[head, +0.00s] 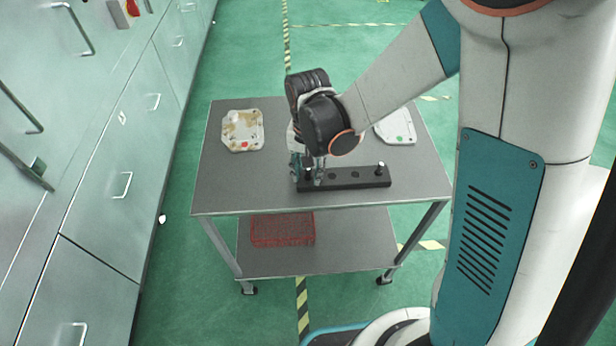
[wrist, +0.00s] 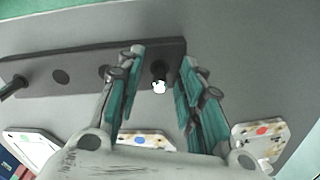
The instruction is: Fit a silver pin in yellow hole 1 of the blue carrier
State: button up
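My gripper (wrist: 160,82) is open over one end of the black rack (wrist: 85,76), with its teal-padded fingers apart. A pin (wrist: 160,72) with a dark body and a bright spot stands at that end, between the fingers, with gaps visible on both sides. In the head view my gripper (head: 313,172) is over the rack's left end (head: 345,181). A middle plate (wrist: 150,138) with orange-brown patches shows partly behind my gripper in the wrist view.
A plate with a red spot (head: 242,131) lies at the table's left, and a plate with a green spot (head: 396,130) at the right. Another dark pin (head: 381,168) stands at the rack's right end. A red basket (head: 283,230) sits on the lower shelf. The table's front left is clear.

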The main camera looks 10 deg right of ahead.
grip_shut()
jog(key=shift+r, duration=0.1)
